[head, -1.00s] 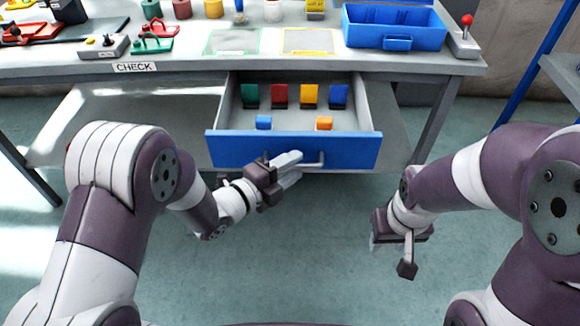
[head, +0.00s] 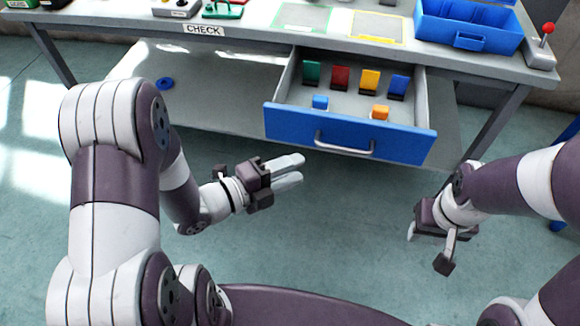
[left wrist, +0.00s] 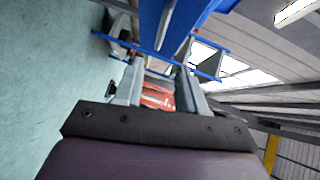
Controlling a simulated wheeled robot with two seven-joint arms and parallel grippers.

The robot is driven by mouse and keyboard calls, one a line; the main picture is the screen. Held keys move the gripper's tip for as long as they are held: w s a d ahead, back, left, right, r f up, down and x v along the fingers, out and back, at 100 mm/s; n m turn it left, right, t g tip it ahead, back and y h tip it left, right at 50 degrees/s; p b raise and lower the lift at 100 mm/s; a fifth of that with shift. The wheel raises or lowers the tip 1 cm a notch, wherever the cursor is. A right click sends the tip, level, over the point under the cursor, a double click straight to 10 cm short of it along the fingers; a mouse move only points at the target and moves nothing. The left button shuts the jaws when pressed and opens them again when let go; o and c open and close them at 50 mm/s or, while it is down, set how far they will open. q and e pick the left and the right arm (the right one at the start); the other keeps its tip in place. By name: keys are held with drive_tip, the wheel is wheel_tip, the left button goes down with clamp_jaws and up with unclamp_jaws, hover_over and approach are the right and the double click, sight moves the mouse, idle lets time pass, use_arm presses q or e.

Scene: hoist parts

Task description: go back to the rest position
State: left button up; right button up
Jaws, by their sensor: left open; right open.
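My left gripper (head: 290,170) is open and empty, in front of and apart from the drawer handle. Its two fingers also show in the left wrist view (left wrist: 160,88), with nothing between them. My right gripper (head: 428,240) hangs at the right over the floor, open, with no object seen in it. The blue-fronted drawer (head: 290,124) stands pulled out from the workbench, its metal handle (head: 344,146) free of both grippers.
The workbench (head: 300,45) carries a blue bin (head: 470,28) and a red-knobbed lever (head: 546,30). Floor before the drawer is clear.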

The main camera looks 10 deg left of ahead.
idle(0.4)
use_arm(q)
drive_tip(key=a+f+n+g+y, duration=0.4)
drive_tip(key=a+f+n+y, duration=0.55)
drive_tip(key=n, duration=0.35)
drive_tip(key=s+a+r+n+g+y, duration=0.35)
drive_tip(key=s+n+g, duration=0.3)
drive_tip(key=n, duration=0.45)
drive_tip(key=d+r+p, duration=0.2)
drive_tip(key=r+p, duration=1.2)
drive_tip(key=r, duration=0.2)
drive_tip(key=d+r+n+h+p, duration=0.1)
drive_tip(key=d+r+p, duration=0.1)
drive_tip(key=r+p, duration=1.2)
drive_tip(key=shift+d+r, duration=0.25)
drive_tip(key=shift+r, duration=0.6)
